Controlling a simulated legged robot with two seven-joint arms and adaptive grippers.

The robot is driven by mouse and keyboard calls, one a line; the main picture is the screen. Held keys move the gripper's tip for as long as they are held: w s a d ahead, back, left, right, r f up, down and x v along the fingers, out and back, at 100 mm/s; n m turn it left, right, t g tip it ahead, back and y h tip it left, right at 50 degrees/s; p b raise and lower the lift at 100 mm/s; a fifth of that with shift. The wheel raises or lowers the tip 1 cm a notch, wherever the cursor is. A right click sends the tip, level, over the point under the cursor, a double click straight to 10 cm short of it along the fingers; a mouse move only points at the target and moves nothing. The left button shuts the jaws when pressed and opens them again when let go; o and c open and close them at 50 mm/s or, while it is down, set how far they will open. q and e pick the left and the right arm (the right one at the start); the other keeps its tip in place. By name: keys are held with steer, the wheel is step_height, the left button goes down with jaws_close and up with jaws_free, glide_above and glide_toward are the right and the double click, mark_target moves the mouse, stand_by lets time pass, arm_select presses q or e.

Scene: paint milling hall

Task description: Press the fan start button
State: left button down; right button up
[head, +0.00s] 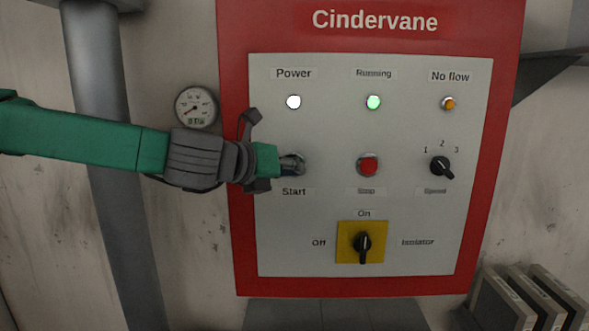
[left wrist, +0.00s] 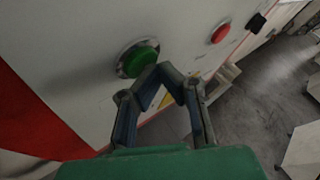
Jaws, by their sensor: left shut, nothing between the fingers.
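The start button (left wrist: 138,60) is green with a metal collar, and shows in the left wrist view just beyond my fingertips. In the head view my left gripper mostly hides it above the "Start" label (head: 294,192). My left gripper (head: 292,165) is shut and empty, its fingertips at the button; in the left wrist view the closed fingers (left wrist: 168,76) overlap the button's lower right edge. I cannot tell whether they touch it. The "Running" lamp (head: 373,102) glows green and the "Power" lamp (head: 293,102) white. My right gripper is not in view.
The red-framed Cindervane panel (head: 400,285) also has a red stop button (head: 368,165), a black speed knob (head: 441,167) and a yellow isolator (head: 362,243) pointing to On. A gauge (head: 196,107) and a grey pipe (head: 100,90) are at left, close to my arm.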

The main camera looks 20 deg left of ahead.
arm_select(q)
steer(key=shift+s, duration=0.65)
steer(key=shift+s+d+b, duration=0.25)
steer(key=shift+s+b, duration=0.1)
steer(key=shift+s, duration=0.45)
steer(key=shift+s+d+b, duration=0.2)
steer(key=shift+s+b, duration=0.1)
steer(key=shift+s, duration=0.5)
steer(key=shift+s+d+b, duration=0.25)
steer(key=shift+s+b, duration=0.1)
steer(key=shift+s, duration=0.45)
steer(key=shift+f, duration=0.15)
